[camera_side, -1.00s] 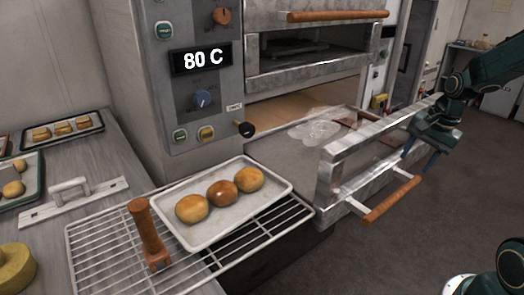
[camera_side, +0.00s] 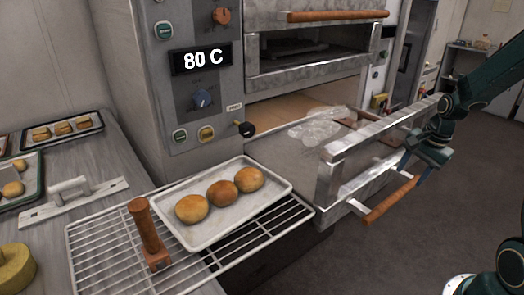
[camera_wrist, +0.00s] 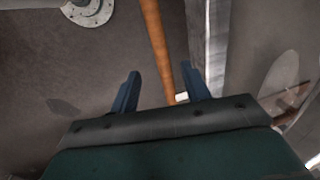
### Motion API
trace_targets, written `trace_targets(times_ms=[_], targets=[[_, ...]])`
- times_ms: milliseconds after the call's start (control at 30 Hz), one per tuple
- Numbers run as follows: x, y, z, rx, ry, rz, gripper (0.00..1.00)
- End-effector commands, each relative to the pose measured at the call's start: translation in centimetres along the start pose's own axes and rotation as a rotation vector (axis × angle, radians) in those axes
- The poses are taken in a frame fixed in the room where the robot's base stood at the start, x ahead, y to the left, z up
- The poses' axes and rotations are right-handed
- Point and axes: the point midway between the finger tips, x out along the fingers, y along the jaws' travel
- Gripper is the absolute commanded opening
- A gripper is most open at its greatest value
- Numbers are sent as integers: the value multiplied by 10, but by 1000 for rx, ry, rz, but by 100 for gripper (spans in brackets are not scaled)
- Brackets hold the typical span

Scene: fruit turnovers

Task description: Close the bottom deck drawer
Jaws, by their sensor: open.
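The bottom deck drawer (camera_side: 345,165) is pulled out from the oven in the side view, with a metal front frame. Its wooden bar handle (camera_side: 388,203) runs along the front on metal brackets. My gripper (camera_side: 415,163) is at the far right part of this handle, fingers pointing down. In the wrist view my gripper (camera_wrist: 161,82) is open, and the handle (camera_wrist: 155,45) runs lengthwise between the two blue fingers with space on both sides. I cannot tell whether a finger touches the handle. The drawer's metal front (camera_wrist: 215,50) stands just right of the fingers in the wrist view.
The upper deck (camera_side: 315,55) has its own wooden handle (camera_side: 335,16). A wire rack (camera_side: 105,245) holds a tray (camera_side: 225,225) with three buns, near the drawer's left end. A translucent patch (camera_side: 318,126) shows over the drawer. The floor before the drawer is clear.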

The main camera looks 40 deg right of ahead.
Motion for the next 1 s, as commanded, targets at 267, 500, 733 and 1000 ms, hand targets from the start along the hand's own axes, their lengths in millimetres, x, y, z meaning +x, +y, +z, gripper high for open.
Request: trace_targets(times_ms=[267, 500, 733, 1000], targets=[[35, 1, 1, -1, -3, 4, 47], [62, 0, 1, -2, -2, 3, 47], [84, 0, 0, -1, -1, 2, 47], [96, 0, 0, -1, 0, 1, 47]])
